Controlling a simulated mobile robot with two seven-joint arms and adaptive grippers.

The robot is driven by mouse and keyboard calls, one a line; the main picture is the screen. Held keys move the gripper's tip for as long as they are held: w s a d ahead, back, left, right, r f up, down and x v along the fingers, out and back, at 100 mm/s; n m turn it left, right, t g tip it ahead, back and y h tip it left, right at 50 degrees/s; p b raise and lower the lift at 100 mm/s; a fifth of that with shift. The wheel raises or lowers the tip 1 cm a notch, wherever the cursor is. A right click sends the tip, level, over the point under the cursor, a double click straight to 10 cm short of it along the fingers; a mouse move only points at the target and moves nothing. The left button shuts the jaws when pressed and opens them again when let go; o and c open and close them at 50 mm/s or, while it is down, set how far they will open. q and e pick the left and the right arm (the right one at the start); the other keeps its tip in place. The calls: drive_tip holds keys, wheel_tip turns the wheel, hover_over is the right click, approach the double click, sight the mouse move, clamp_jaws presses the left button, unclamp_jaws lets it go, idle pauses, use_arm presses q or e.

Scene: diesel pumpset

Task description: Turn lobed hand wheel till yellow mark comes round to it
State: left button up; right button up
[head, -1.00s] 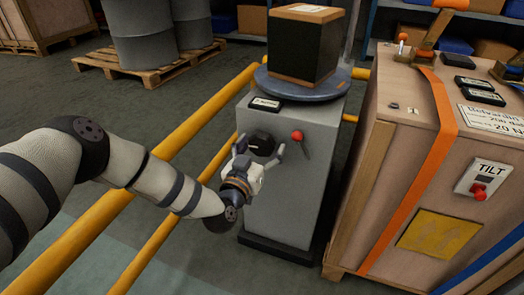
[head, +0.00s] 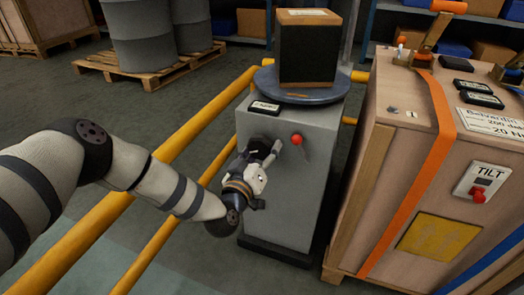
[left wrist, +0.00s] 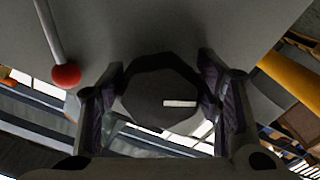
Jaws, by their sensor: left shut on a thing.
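The hand wheel is a dark, many-sided knob with a white bar on its face; it shows in the left wrist view (left wrist: 155,88). It sits on the front of a grey pedestal (head: 262,205). My left gripper (head: 262,155) is shut on the knob, with one finger on each side, and partly hides it in the head view. A blue-grey round turntable (head: 300,94) on top carries a black box with brown edges (head: 308,50). My right gripper is not in view.
A lever with a red ball (head: 297,139) stands close right of the gripper. A wooden crate (head: 390,170) with an orange strap is at right. Yellow rails (head: 185,135) run beside the pedestal at left. Drums on a pallet (head: 150,70) stand behind.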

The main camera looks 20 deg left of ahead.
use_arm(q)
drive_tip(key=o, duration=1.1)
drive_tip(key=shift+s, duration=0.1)
drive_tip(key=s, duration=1.2)
drive_tip(key=shift+a, duration=0.25)
